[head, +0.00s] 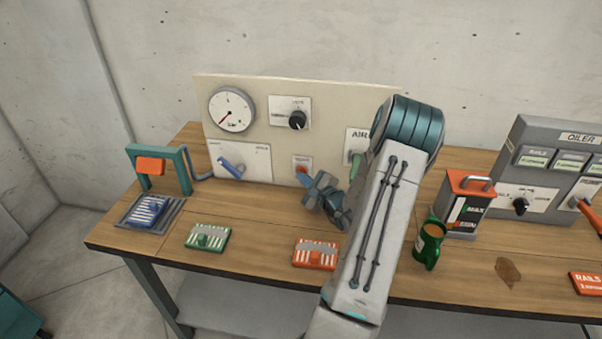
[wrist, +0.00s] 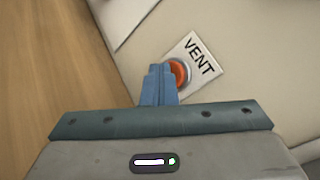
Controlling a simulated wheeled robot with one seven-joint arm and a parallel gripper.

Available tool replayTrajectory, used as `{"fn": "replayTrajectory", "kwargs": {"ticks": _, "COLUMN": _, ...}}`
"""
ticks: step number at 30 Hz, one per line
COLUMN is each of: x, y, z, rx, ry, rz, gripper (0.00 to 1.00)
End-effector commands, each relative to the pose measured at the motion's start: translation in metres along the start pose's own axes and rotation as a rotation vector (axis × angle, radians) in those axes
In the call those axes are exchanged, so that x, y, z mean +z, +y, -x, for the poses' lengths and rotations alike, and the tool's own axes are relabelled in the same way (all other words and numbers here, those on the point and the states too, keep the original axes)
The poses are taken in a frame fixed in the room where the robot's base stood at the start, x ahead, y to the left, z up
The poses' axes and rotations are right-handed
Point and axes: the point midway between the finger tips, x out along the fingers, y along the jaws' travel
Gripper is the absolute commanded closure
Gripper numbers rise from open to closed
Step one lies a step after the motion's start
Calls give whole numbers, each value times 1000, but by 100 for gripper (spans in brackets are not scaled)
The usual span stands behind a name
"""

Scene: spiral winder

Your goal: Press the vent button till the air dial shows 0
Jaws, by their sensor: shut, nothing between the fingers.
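The vent button is an orange-red round button (wrist: 181,72) in a metal ring on a white plate marked VENT, in the wrist view. In the head view its plate (head: 302,160) is low on the cream panel. My gripper (wrist: 160,69) is shut and empty, its blue fingertips right at the button and covering its left part; I cannot tell whether they touch or press it. The gripper also shows in the head view (head: 301,174). The air dial (head: 232,110) is a round white gauge at the panel's upper left. Its red needle points to the lower left; its figures are too small to read.
A black knob (head: 297,120) and a blue lever (head: 232,168) are on the panel near the button. A teal frame press (head: 158,167), a green block (head: 207,237) and a red block (head: 315,254) are on the bench. My arm hides the panel's right part.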

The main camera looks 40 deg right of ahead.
Motion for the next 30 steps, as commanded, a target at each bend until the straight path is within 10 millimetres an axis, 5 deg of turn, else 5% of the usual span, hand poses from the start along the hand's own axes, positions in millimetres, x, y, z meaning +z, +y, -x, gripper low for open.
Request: {"fn": "replayTrajectory", "kwargs": {"ticks": 30, "x": 17, "y": 19, "z": 25, "rx": 1, "ry": 0, "rz": -1, "gripper": 100}}
